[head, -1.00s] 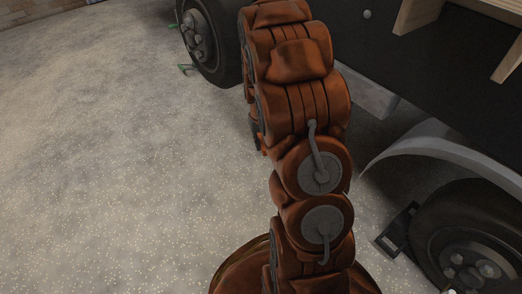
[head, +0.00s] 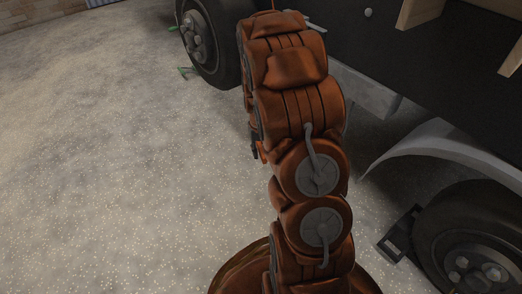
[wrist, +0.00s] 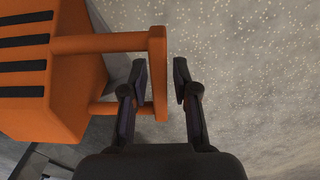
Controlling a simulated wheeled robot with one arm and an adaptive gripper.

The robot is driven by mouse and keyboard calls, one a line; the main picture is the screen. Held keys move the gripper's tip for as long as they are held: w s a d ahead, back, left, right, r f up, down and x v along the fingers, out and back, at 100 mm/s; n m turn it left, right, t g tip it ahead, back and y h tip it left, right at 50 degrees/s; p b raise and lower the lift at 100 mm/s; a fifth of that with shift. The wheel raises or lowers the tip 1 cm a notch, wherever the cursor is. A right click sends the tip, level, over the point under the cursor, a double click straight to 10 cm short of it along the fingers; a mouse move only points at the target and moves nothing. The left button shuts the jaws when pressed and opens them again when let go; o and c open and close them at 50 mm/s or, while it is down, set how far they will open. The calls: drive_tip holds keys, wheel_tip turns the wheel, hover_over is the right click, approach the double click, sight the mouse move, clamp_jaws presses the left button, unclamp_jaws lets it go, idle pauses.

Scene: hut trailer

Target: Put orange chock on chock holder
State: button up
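The orange chock (wrist: 50,85) shows at the left of the wrist view, with black stripes on one face and a handle (wrist: 158,75) on its right side. My gripper (wrist: 160,75) is open, with one finger inside the handle loop and the other outside it. The handle bar lies between the fingers, with a visible gap to the right finger; contact with the left finger is unclear. I cannot identify the chock holder in either view.
A dark trailer stands at the right of the head view, with a front wheel (head: 205,40) and a rear wheel (head: 465,240). A black object (head: 400,235) lies against the rear wheel. Green pieces (head: 186,70) are near the front wheel. The speckled floor (head: 110,150) at left is clear.

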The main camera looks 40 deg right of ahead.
drive_tip(key=shift+o, duration=0.3)
drive_tip(key=shift+r, duration=0.2)
wheel_tip(320, 180, up, 12)
drive_tip(key=p, duration=0.4)
drive_tip(key=s+a+r+n+g, duration=0.1)
drive_tip(key=s+a+r, duration=0.3)
drive_tip(key=s+a, duration=0.3)
drive_tip(key=s+a+r+n+g, duration=0.1)
drive_tip(key=s+a+r+n, duration=0.15)
drive_tip(key=s+a, duration=0.5)
drive_tip(key=s+a+r+n+g, duration=0.1)
drive_tip(key=s+a+r, duration=0.1)
drive_tip(key=s+a, duration=0.6)
drive_tip(key=s, duration=0.4)
drive_tip(key=shift+s+a, duration=0.35)
drive_tip(key=shift+s, duration=0.05)
drive_tip(key=shift+r, duration=0.25)
wheel_tip(320, 180, up, 43)
drive_tip(key=t+p, duration=0.1)
drive_tip(key=p, duration=4)
drive_tip(key=shift+s+r+p, duration=0.2)
drive_tip(key=shift+s+p, duration=0.05)
drive_tip(key=shift+p, duration=0.1)
